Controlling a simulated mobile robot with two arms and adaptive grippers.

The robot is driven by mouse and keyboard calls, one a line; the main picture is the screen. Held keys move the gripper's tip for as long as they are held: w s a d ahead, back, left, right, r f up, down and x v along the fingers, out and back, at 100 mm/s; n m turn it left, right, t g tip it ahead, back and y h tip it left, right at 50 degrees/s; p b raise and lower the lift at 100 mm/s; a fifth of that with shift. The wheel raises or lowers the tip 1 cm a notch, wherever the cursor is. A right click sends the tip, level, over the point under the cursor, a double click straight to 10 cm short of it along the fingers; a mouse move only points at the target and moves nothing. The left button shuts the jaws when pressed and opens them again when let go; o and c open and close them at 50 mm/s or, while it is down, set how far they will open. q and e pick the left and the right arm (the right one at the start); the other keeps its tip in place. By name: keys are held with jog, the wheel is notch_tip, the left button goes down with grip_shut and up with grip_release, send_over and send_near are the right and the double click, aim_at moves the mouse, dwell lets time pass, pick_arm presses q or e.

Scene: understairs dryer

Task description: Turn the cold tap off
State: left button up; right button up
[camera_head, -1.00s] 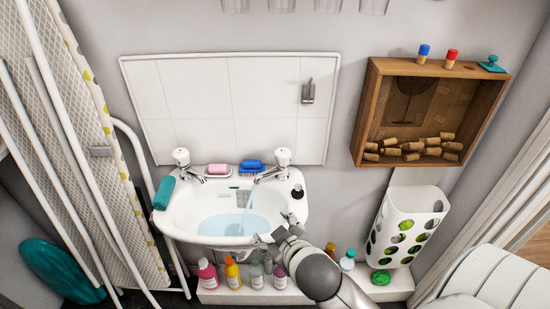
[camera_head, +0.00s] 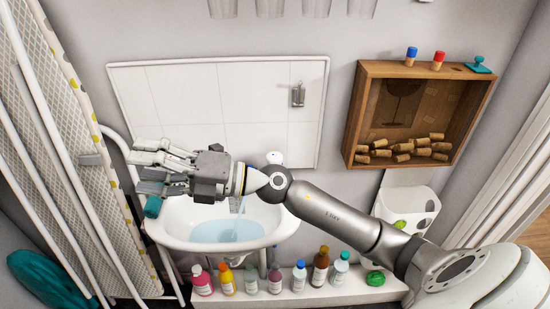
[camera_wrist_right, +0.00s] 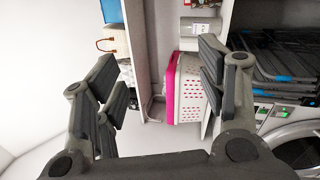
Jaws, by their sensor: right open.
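The white basin (camera_head: 270,237) holds pale blue water, and a thin stream (camera_head: 239,222) still runs into it. The white knob of the right-hand tap (camera_head: 275,158) shows just above my right arm; the earlier view shows the stream coming from this tap. Its spout and the left-hand tap are hidden behind my arm and gripper. I cannot read the hot or cold marks. My right gripper (camera_head: 143,172) is open and empty, pointing left across the basin's back left, past the taps. Its spread fingers show in the right wrist view (camera_wrist_right: 157,80). My left gripper is out of view.
Several bottles (camera_head: 275,279) line the ledge below the basin. A teal item (camera_head: 153,207) sits at its left rim, near an ironing board (camera_head: 75,130). A wooden cork box (camera_head: 352,125) hangs at right. The wrist view shows a pink-and-white basket (camera_wrist_right: 188,100).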

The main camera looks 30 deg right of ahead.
notch_tip(320, 180, down, 5)
jog(key=n+g+h, duration=0.3)
jog(key=n+g, duration=0.1)
jog(key=m+g+h, duration=0.2)
jog(key=m+h, duration=0.1)
jog(key=h, duration=1.3)
send_near(275, 157)
jog(key=shift+n, duration=0.3)
jog(key=p+x, duration=0.1)
jog(key=x, duration=0.9)
jog(key=shift+f, duration=0.3)
jog(key=c, duration=1)
jog(key=shift+c, duration=0.2)
